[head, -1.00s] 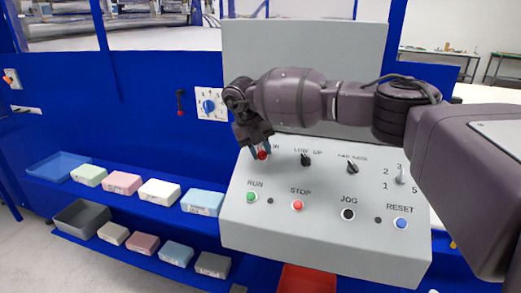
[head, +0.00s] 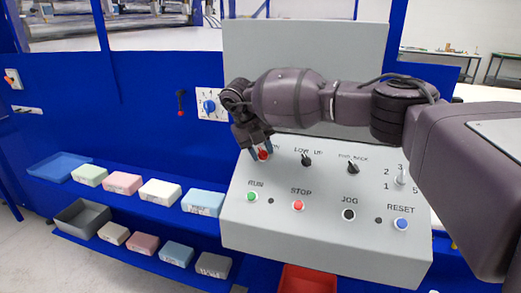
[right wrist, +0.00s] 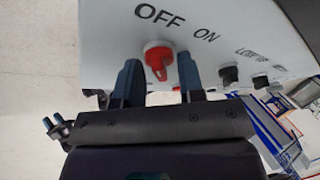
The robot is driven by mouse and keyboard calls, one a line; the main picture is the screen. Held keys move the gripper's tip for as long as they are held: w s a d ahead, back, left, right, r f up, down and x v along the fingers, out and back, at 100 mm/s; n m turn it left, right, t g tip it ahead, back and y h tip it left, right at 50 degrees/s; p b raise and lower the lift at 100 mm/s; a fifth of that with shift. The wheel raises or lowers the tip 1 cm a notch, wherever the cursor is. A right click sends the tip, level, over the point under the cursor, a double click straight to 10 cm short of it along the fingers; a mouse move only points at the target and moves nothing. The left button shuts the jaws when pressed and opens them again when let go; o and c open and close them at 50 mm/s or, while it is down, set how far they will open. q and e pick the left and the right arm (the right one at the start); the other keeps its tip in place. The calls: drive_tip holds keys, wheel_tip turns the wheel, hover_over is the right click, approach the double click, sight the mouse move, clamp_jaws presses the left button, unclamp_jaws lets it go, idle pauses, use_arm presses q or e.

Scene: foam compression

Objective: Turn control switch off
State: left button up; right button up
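The red control switch (head: 264,155) is at the upper left of the grey control panel (head: 325,226), partly hidden by my right gripper in the head view. In the right wrist view the red switch (right wrist: 158,62) has a round base and a protruding handle, below the OFF and ON labels. My right gripper (head: 259,151) is at the switch. In the right wrist view its two fingers (right wrist: 158,80) are apart, one on each side of the handle, with gaps visible. I cannot tell exactly which label the handle points to. My left gripper is not in view.
Black knobs (head: 306,160) sit to the right of the switch. Green RUN (head: 253,196), red STOP (head: 298,205), black JOG (head: 348,214) and blue RESET (head: 401,223) buttons line the panel below. Shelves with foam blocks (head: 159,191) and a grey bin (head: 82,216) are at left.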

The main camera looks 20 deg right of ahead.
drive_tip(key=b+v, duration=0.1)
drive_tip(key=v, duration=1)
drive_tip(key=shift+f, duration=0.1)
drive_tip(key=shift+s, duration=0.15)
